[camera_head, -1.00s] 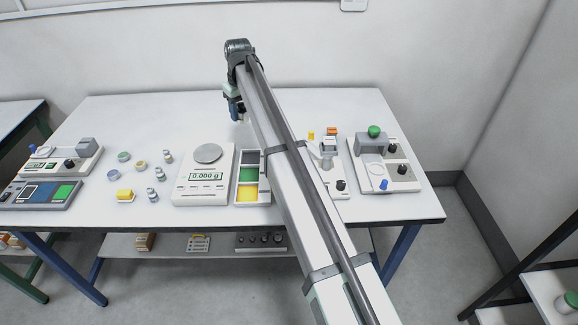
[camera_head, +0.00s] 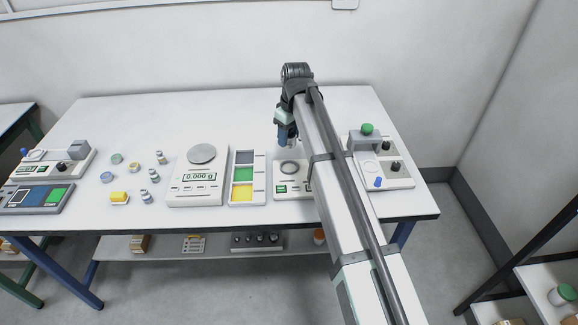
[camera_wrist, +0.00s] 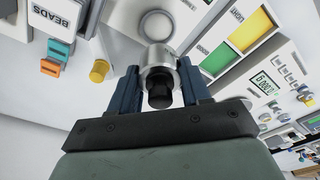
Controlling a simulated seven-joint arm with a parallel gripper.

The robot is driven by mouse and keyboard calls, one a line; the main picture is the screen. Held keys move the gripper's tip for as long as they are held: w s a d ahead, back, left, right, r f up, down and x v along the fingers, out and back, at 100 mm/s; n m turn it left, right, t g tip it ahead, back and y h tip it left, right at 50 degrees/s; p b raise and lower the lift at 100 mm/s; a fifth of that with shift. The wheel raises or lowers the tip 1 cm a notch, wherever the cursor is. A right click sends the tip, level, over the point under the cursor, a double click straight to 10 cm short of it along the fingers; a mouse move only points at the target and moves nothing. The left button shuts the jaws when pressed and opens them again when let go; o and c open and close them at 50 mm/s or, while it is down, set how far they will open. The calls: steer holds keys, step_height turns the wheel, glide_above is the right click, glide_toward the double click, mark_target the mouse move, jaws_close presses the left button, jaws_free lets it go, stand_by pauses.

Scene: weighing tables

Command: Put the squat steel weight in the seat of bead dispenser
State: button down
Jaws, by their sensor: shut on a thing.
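My gripper (camera_head: 288,140) is shut on the squat steel weight (camera_wrist: 158,60), a short silver cylinder with a black knob, seen between the blue fingers in the wrist view. In the head view my gripper hangs over the back of the bead dispenser (camera_head: 283,190), a white unit with a green display, partly hidden by my arm. Its round seat (camera_head: 290,167) shows bare just in front of my gripper. In the wrist view, a pale round disc (camera_wrist: 156,25), apparently this seat, lies just beyond the weight, and a BEADS label (camera_wrist: 58,14) is at the left.
A three-colour tray (camera_head: 263,175) stands left of the dispenser, then a balance (camera_head: 180,198) reading 0.000 g. Several small weights and jars (camera_head: 119,198) lie left. The back of the table is clear.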

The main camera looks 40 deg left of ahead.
steer(key=shift+f, duration=4.9)
steer(key=c, duration=0.5)
jaws_free()
steer(key=shift+f, duration=0.15)
steer(key=r, duration=0.4)
steer(key=d+r, duration=0.1)
steer(key=r, duration=0.7)
steer(key=shift+d+r, duration=0.15)
steer(key=shift+d, duration=0.05)
